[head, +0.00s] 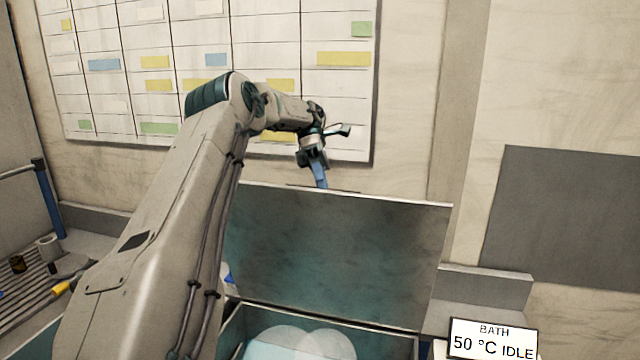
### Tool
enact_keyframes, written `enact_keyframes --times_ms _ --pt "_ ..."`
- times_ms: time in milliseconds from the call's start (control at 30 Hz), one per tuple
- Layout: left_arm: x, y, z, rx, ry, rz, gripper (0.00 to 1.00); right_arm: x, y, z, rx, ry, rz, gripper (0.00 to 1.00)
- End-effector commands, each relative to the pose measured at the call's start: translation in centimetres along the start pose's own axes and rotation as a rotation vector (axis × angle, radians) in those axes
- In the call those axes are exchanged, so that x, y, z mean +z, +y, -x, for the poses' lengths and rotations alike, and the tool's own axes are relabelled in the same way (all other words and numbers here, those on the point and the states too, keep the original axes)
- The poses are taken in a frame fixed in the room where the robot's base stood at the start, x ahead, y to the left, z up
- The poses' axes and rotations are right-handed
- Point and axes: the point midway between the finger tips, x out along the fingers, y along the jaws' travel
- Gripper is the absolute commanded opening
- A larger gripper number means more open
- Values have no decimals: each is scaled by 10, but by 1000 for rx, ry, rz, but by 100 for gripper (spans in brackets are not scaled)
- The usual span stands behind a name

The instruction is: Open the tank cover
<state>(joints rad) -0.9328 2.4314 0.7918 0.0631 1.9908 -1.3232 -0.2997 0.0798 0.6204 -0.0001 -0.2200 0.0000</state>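The tank cover (340,255) is a dark greenish panel standing nearly upright at the back of the tank, raised off its opening. The tank (378,345) is open at the bottom of the view, with pale rounded shapes and light blue inside. My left arm reaches up from the lower left, and my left gripper (320,176) is at the cover's top edge. Its blue fingers point down and partly pass behind that edge. I cannot tell whether they touch or grip it. My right gripper is out of view.
A sign (493,340) reading "BATH 50 °C IDLE" stands right of the tank. A board with coloured labels (340,58) hangs on the wall behind. A ribbed rack (30,300) with small items is at the left. A grey ledge (487,288) lies right of the cover.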

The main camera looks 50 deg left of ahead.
Motion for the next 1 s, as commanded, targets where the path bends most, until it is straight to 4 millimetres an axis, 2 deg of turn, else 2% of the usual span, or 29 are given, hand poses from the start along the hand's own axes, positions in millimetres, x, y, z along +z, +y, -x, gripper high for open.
enact_keyframes --times_ms 33,167,200,267,300,1000 --pt "-5 8 -7 0 5 11 0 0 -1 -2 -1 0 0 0" --pt "-5 8 -8 0 5 11 0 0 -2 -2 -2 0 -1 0" --pt "-5 8 -8 0 5 11 30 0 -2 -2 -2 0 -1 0" --pt "-4 8 -7 0 5 11 41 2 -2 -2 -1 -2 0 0" --pt "-4 8 -7 1 4 10 43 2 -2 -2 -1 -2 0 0" --pt "-2 4 -3 3 2 6 43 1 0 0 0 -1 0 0"
